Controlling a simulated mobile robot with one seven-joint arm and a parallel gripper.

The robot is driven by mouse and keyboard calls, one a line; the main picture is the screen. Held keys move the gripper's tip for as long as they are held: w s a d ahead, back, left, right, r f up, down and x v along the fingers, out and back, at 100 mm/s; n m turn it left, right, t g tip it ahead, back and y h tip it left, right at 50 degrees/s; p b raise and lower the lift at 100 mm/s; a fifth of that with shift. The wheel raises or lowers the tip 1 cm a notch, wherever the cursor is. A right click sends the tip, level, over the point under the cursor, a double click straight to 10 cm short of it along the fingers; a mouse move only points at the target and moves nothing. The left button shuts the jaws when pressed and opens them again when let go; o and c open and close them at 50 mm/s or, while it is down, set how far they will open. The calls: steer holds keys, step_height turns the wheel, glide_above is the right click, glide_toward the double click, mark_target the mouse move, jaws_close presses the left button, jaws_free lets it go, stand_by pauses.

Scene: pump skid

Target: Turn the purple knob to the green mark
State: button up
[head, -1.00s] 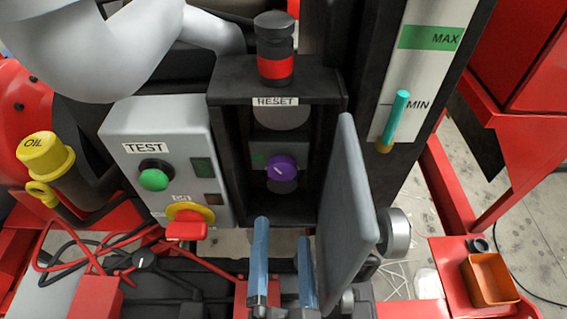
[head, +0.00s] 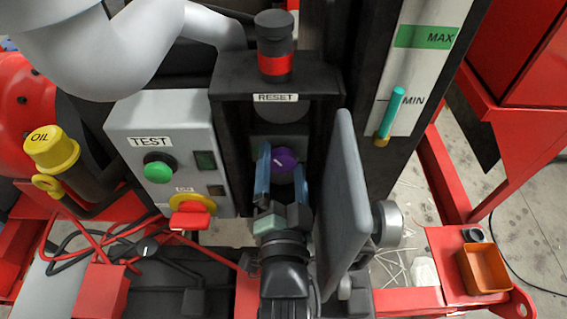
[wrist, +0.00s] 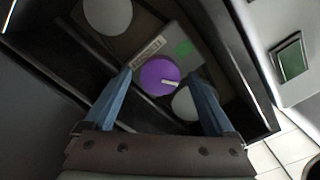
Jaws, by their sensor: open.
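The purple knob (head: 283,159) sits inside the dark box labelled RESET. It also shows in the wrist view (wrist: 159,76), with a white pointer line running toward the right. The green mark (wrist: 184,48) lies on the grey plate up and to the right of the knob in the wrist view; the pointer is not on it.
The box's grey door (head: 342,205) stands open close at my gripper's right. The TEST panel (head: 128,118), with a green button (head: 157,172) and a red switch (head: 192,215), is at the left. The box walls leave little side room.

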steer(key=c, duration=1.4)
steer(key=shift+o, duration=0.2)
steer(key=n+p, duration=0.1)
steer(key=n, duration=0.4)
steer(key=shift+r+n, duration=0.1)
steer(key=shift+n, duration=0.3)
steer(key=shift+a+n+p, duration=0.1)
steer(key=shift+n+p, duration=0.8)
steer(key=shift+n, duration=1.6)
steer(key=o, duration=1.4)
steer(key=shift+c, duration=0.2)
